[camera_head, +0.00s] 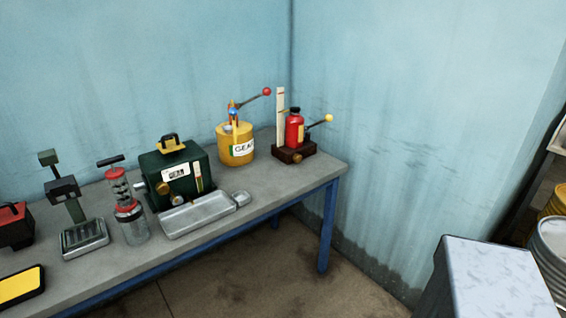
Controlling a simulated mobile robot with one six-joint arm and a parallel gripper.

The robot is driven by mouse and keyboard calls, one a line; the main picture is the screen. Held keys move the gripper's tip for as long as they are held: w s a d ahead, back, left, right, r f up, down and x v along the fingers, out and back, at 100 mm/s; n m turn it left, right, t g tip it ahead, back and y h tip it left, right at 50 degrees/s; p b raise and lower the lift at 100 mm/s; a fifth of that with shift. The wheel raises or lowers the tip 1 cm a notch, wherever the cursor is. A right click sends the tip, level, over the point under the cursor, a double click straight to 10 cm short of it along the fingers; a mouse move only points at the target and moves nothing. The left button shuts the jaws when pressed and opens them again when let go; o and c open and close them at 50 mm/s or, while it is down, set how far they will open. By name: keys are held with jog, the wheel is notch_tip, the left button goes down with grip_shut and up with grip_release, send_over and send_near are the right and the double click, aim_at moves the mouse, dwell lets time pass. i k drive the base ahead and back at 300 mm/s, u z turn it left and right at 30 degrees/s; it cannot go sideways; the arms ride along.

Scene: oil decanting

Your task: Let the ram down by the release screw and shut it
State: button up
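The red ram (295,130) stands upright on a dark brown base (305,149) at the right end of the bench, near the wall corner. It has a black top. A pump lever with a yellow knob (328,118) slants up to its right. A small orange-brown round knob (297,158) sits low on the front of the base and looks like the release screw; whether it is open or shut cannot be told. A tall cream upright strip (280,118) with a red mark near its top stands just left of the ram. My gripper is not in view.
The grey bench (262,188) also holds a yellow pump can (235,146), a dark green tank (178,175), a metal tray (198,215), a clear cylinder with red fittings (130,210) and a scale (84,238). A pale-topped block (490,278) stands lower right, near drums (553,243).

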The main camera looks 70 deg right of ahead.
aim_at(297, 158)
jog(key=u, duration=0.65)
jog(key=k, duration=1.15)
jog(key=z, duration=1.35)
jog(key=i, duration=0.95)
jog(key=u, duration=0.15)
